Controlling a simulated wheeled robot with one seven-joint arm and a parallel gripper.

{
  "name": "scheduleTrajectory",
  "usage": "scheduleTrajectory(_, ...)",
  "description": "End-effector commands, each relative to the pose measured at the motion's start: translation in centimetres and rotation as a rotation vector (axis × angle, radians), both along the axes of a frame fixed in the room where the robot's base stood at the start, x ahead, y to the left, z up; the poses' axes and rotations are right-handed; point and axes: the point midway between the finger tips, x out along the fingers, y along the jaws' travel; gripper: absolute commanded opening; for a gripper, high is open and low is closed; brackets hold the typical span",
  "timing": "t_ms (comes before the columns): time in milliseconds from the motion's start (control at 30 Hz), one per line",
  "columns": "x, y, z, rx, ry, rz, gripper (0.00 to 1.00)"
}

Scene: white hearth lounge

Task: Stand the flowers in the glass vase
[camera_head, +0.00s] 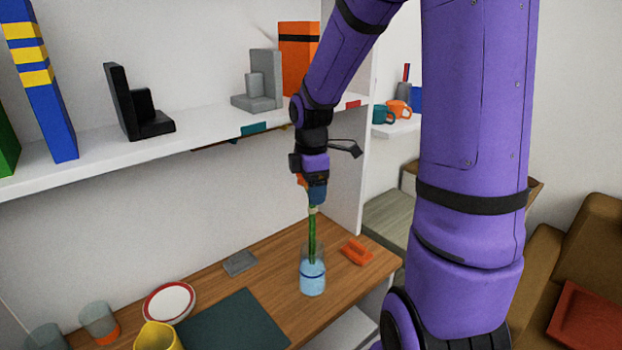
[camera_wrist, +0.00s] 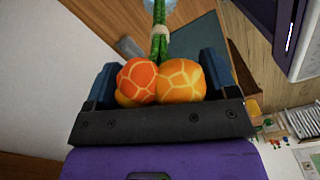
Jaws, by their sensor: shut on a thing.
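The glass vase (camera_head: 312,278) stands on the wooden desk, clear with blue in its lower part. My gripper (camera_head: 315,194) is above the vase, pointing down and shut on the flowers. The flowers' green stems (camera_head: 312,235) hang down from it, and their lower ends appear inside the vase. In the wrist view the orange flower heads (camera_wrist: 160,80) sit between the blue fingers, with a pale band around the green stems (camera_wrist: 159,42). The vase is only a pale bit at the top edge there. Whether the stems touch the vase bottom cannot be told.
The desk (camera_head: 277,248) also holds an orange object (camera_head: 356,251), a grey block (camera_head: 240,263), a red-rimmed plate (camera_head: 169,302), a yellow mug (camera_head: 158,337), glasses (camera_head: 99,322) and a dark mat (camera_head: 235,328). A white shelf (camera_head: 205,128) with books and bookends runs above.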

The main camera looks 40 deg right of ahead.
Motion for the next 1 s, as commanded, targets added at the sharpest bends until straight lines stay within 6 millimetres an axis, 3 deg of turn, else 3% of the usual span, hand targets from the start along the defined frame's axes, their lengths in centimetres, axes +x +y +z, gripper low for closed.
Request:
scheduleTrajectory(400, 0.0, 0.0, -2.5, 0.0, 0.001, 0.001, 0.33)
scheduleTrajectory(900, 0.0, 0.0, -3.0, 0.0, 0.0, 0.001, 0.33)
scheduleTrajectory(933, 0.0, 0.0, -3.0, 0.0, 0.0, 0.001, 0.86)
scheduleTrajectory(1000, 0.0, 0.0, -3.0, 0.0, 0.0, 0.001, 1.0)
